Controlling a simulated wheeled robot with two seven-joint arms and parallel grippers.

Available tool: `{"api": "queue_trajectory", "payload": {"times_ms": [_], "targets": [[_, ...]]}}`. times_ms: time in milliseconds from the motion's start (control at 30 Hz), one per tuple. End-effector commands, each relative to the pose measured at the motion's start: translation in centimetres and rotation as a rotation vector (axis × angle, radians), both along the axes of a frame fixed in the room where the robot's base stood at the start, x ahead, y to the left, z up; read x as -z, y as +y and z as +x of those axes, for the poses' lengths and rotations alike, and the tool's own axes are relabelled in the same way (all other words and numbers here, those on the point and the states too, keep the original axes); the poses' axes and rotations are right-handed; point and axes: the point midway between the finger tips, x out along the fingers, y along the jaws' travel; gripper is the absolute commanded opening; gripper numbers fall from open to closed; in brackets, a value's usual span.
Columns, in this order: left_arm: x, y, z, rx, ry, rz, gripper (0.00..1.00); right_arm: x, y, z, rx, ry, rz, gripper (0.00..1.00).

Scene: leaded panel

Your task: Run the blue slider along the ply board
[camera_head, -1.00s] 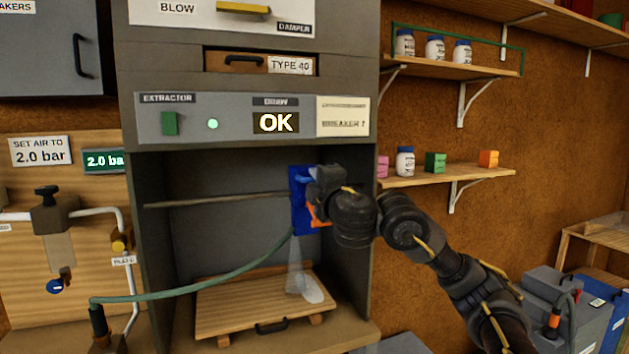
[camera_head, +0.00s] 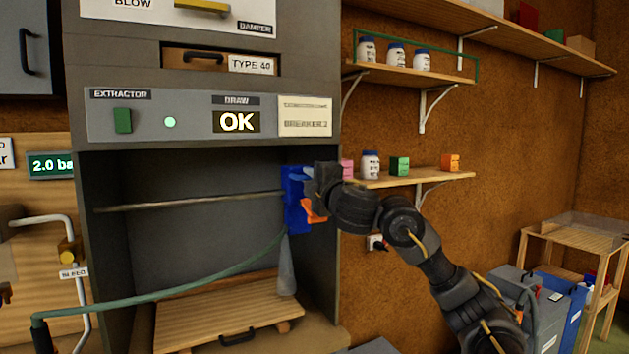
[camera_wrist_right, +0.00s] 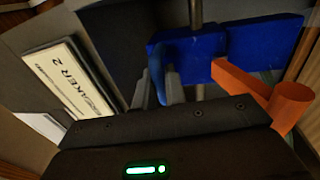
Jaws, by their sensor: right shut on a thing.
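The blue slider (camera_head: 293,200) sits on a horizontal metal rod (camera_head: 190,202) at the right end of the booth opening. My right gripper (camera_head: 314,180) is shut on it from the right. A pale spray cone (camera_head: 286,265) hangs below the slider over the right end of the ply board (camera_head: 210,312). The board lies tilted on the booth floor, with a dark handle on its front. My left gripper is out of view.
A green hose (camera_head: 170,287) runs from the left up to the slider. The booth's right wall (camera_head: 324,250) is close to the slider. A shelf (camera_head: 410,180) with a jar and coloured blocks is right of the booth. The draw display (camera_head: 237,122) reads OK.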

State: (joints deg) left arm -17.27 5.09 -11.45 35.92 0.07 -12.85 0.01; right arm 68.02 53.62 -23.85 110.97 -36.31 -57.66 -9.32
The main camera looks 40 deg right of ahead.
Motion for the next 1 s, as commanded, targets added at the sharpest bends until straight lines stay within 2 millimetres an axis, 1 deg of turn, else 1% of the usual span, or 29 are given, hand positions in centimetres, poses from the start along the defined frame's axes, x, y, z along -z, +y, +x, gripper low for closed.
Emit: {"api": "queue_trajectory", "payload": {"times_ms": [33,67,167,433,567,667,833,1000], "targets": [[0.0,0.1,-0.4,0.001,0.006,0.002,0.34,-0.2,-0.2,-0.1,0.003,-0.004,0.004,0.0],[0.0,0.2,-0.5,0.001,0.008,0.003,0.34,-0.2,-0.3,-0.1,0.004,-0.004,0.004,0.16],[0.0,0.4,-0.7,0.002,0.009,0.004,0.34,-0.2,-0.3,-0.1,0.004,-0.004,0.003,0.29],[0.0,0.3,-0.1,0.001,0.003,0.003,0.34,-0.2,-0.3,-0.2,0.003,-0.003,0.003,0.29],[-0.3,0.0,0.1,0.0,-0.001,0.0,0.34,-0.1,0.0,-1.1,0.002,-0.002,0.001,0.29],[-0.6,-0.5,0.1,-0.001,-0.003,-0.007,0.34,0.1,0.2,-2.7,0.003,-0.004,-0.001,0.29],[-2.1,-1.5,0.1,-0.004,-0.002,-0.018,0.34,0.3,0.7,-6.1,0.005,-0.003,-0.004,0.29],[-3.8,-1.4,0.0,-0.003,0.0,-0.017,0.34,0.8,1.2,-8.7,0.007,-0.002,-0.003,0.29]]}}
